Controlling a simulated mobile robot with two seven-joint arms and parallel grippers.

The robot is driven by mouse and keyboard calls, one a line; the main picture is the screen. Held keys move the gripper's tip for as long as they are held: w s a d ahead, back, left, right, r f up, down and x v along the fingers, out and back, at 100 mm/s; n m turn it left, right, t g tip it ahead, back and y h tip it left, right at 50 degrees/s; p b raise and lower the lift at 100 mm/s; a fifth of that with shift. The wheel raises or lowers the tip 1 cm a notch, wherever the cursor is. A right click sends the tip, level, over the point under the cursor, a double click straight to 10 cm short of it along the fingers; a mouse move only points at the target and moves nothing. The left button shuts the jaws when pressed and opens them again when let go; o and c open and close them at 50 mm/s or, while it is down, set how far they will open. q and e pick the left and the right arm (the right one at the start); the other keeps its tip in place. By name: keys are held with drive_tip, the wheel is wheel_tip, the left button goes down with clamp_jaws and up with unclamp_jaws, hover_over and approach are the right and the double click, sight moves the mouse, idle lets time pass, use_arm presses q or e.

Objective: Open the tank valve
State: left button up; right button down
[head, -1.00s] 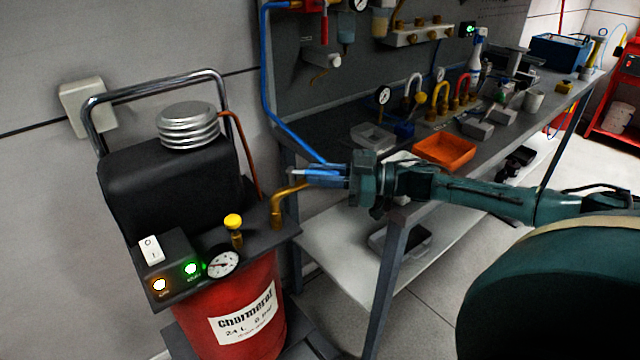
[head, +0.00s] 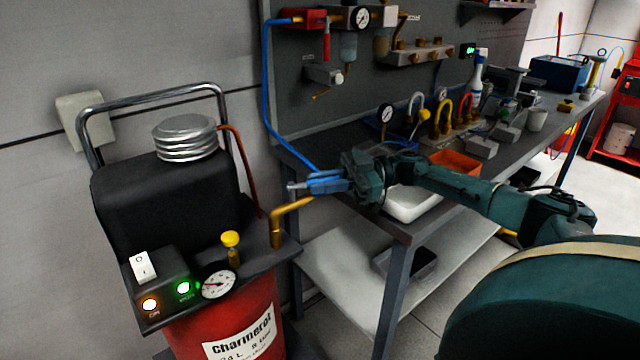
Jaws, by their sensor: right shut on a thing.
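The red tank (head: 225,325) with its black compressor (head: 165,190) stands at the left. On its top plate are a yellow knob (head: 231,239) on a brass stem, a round gauge (head: 217,281) and a bent brass pipe (head: 277,230). My right gripper (head: 325,183) is shut on the end of the blue hose (head: 268,90), whose silver tip (head: 297,188) points left. This tip is just above the brass pipe's upper end; I cannot tell whether they touch. The knob is free of any gripper. My left gripper is out of view.
A white switch (head: 142,266) and two lit lamps sit beside the gauge. The workbench (head: 395,230) lies right of the tank, with a white tray (head: 410,207), an orange tray (head: 456,161) and several fittings on it. A chrome handle (head: 150,93) arches behind the compressor.

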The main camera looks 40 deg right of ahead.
drive_tip(key=shift+a, duration=0.1)
drive_tip(key=c, duration=1.4)
unclamp_jaws()
wheel_tip(320, 180, up, 10)
drive_tip(key=shift+r, duration=0.1)
